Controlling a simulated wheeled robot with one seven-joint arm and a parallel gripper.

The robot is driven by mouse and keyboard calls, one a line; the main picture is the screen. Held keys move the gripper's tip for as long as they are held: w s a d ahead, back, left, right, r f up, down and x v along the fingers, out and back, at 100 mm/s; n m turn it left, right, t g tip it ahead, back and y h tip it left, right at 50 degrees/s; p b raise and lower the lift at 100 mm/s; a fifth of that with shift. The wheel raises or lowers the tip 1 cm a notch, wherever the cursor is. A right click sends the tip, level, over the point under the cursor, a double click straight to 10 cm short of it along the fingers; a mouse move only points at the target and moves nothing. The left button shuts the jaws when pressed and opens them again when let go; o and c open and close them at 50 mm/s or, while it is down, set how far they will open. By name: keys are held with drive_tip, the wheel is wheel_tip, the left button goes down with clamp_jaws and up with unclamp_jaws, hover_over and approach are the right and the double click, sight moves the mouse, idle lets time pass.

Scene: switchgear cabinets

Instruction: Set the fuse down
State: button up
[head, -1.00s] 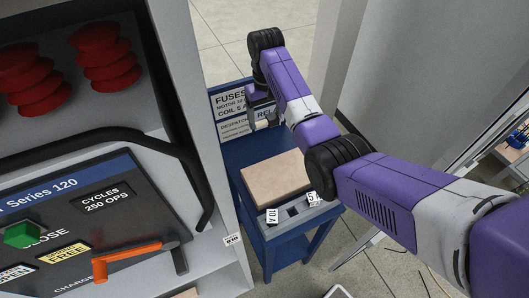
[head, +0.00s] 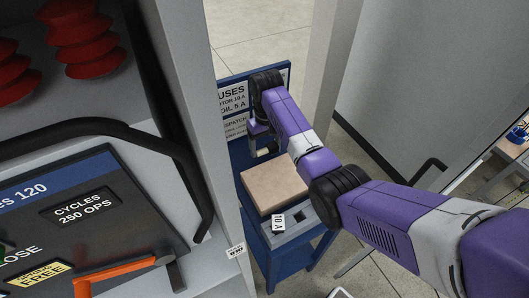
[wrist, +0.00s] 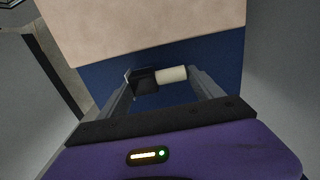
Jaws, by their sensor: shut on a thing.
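The fuse, a white cylinder (wrist: 172,75) with a dark end, lies crosswise between the fingers of my gripper (wrist: 163,82) in the wrist view. The gripper is shut on it. Below it is the blue top of a trolley (wrist: 213,60). I cannot tell the height of the gap. In the head view my gripper (head: 262,143) is at the back of the blue trolley (head: 258,238), and the fuse cannot be made out there.
A beige block (head: 272,183) lies on the trolley, just ahead in the wrist view. A grey holder with a "10 A" label (head: 279,222) is in front of it. A sign (head: 234,97) stands behind. The cabinet (head: 205,90) rises close on the left.

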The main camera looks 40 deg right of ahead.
wheel_tip(320, 180, down, 2)
drive_tip(key=shift+f+b, duration=0.1)
drive_tip(key=shift+b, duration=0.4)
drive_tip(key=o, duration=1.5)
